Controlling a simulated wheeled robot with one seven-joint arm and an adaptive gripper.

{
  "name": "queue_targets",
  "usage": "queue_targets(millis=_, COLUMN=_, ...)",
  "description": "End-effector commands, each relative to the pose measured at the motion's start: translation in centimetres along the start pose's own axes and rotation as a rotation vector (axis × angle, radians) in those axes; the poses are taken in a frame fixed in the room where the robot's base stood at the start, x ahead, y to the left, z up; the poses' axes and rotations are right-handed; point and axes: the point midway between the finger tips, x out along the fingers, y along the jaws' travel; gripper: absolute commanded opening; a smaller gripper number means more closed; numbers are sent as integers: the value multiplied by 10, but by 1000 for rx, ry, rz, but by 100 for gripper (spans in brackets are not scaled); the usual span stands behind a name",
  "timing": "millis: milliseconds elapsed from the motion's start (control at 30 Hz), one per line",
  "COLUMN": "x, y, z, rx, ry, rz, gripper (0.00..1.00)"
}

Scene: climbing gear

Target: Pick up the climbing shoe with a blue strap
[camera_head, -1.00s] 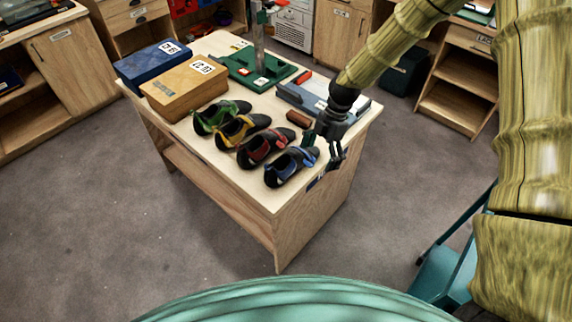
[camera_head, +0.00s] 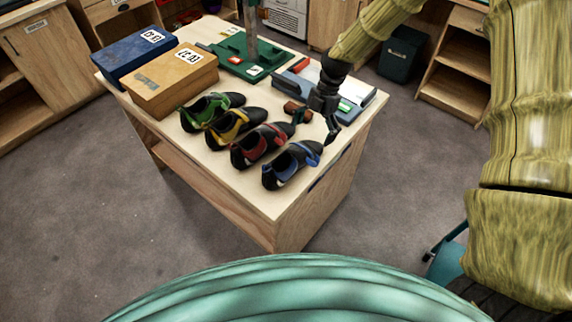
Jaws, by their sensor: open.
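The climbing shoe with a blue strap (camera_head: 288,167) lies on the wooden table at the front right end of a row of shoes. It is black with a blue band near its opening. My gripper (camera_head: 316,123) is open, its dark fingers spread, above and behind this shoe toward the right edge of the table. The fingers look empty. I cannot tell whether a fingertip touches anything.
Shoes with red (camera_head: 262,144), yellow (camera_head: 235,127) and green (camera_head: 211,110) straps lie close alongside. An orange box (camera_head: 173,81) and a blue box (camera_head: 134,55) stand at the back left. A green stand (camera_head: 243,56) and a grey tray (camera_head: 350,110) lie behind.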

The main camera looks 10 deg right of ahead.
Motion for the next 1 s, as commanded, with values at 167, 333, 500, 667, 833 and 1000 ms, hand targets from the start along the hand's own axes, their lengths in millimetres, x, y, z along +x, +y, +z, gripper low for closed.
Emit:
queue_targets(millis=167, x=17, y=3, z=1, rx=-2, ry=2, rz=-5, gripper=100)
queue_targets(millis=333, x=22, y=4, z=-1, rx=-2, ry=2, rz=-5, gripper=100)
queue_targets(millis=500, x=37, y=6, z=-6, rx=-3, ry=2, rz=-8, gripper=100)
queue_targets(millis=667, x=55, y=7, z=-8, rx=-2, ry=2, rz=-6, gripper=100)
queue_targets(millis=833, x=67, y=7, z=-7, rx=-4, ry=1, rz=-5, gripper=100)
queue_targets(millis=1000, x=71, y=7, z=-6, rx=-3, ry=0, rz=-3, gripper=100)
